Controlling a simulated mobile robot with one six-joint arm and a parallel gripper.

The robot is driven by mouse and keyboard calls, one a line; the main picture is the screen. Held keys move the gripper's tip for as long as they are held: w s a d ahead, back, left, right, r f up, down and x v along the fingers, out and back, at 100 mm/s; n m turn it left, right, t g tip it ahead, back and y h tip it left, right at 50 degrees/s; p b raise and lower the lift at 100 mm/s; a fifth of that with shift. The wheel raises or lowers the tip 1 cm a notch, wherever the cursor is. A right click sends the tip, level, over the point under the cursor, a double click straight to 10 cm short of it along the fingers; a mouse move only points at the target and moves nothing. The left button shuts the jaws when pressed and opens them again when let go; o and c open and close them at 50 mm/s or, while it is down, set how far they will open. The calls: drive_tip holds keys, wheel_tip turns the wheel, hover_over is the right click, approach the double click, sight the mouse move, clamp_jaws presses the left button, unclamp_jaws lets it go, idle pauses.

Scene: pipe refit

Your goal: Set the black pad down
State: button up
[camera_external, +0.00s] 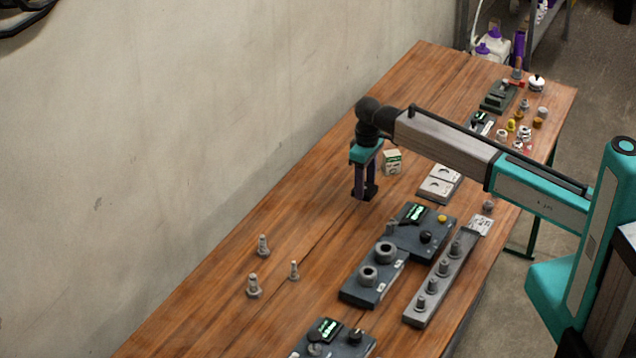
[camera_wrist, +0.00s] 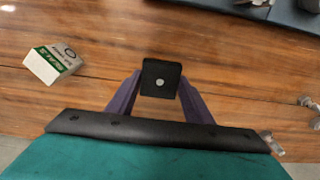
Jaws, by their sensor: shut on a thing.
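In the external view the black pad (camera_external: 371,191) shows as a dark shape at the fingertips, low over the table. I cannot tell whether it touches the wood.
A small white and green box (camera_external: 391,162) stands close to the gripper; it also shows in the wrist view (camera_wrist: 50,64). Several metal fittings (camera_external: 263,245) stand at left.

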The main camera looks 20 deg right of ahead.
drive_tip(key=shift+f+p, duration=0.4)
drive_tip(key=shift+f, duration=1.45)
drive_tip(key=shift+f, duration=0.15)
drive_tip(key=o, duration=1.1)
wheel_tip(320, 180, up, 12)
drive_tip(key=b, duration=0.2)
drive_tip(key=shift+b, duration=0.3)
drive_tip(key=shift+w, duration=0.15)
